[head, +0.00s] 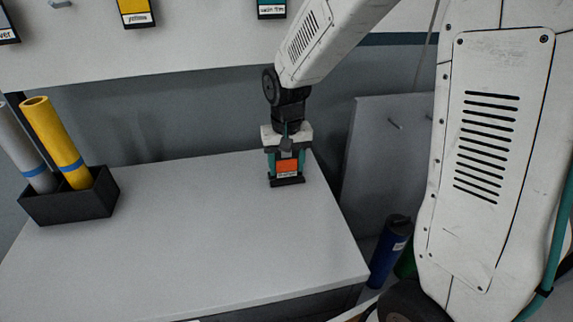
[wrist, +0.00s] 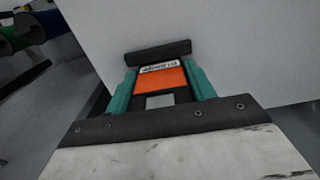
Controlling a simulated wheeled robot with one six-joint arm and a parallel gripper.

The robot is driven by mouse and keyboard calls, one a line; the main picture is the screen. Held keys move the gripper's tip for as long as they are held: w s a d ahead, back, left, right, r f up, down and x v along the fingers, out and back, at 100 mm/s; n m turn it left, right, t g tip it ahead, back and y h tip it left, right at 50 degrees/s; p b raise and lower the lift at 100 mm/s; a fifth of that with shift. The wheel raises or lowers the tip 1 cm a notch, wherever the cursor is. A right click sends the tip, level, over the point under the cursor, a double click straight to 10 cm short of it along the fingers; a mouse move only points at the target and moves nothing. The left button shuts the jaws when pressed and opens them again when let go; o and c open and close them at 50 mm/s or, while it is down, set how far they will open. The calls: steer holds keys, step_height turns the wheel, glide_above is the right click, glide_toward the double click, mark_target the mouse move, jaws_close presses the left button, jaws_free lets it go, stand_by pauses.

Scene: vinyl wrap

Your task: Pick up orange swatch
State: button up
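The orange swatch (head: 287,166) is a small upright card with a white label along its lower edge. It stands in a black base (head: 287,182) near the back right of the grey table. My gripper (head: 286,165) points down over it, with one teal finger on each side. In the wrist view the orange swatch (wrist: 160,79) lies between the fingertips of my gripper (wrist: 160,82), with hardly any gap on either side. I cannot tell whether the fingers press on it. The black base (wrist: 158,52) shows beyond the fingertips.
A black box (head: 72,204) with a grey roll (head: 22,150) and a yellow roll (head: 57,142) stands at the table's left. The table (head: 200,250) is otherwise clear. A blue roll (head: 390,252) stands below its right edge. A yellow swatch (head: 135,10) hangs on the wall.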

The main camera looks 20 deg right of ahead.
steer(key=shift+r, duration=0.1)
steer(key=shift+r, duration=0.6)
step_height(320, 180, up, 2)
steer(key=shift+r, duration=0.1)
steer(key=shift+s+r, duration=0.1)
steer(key=shift+s, duration=0.6)
steer(key=s+r, duration=0.1)
steer(key=s, duration=1.3)
steer(key=shift+s+a+r, duration=0.15)
steer(key=shift+s+a, duration=0.15)
steer(key=shift+a, duration=0.05)
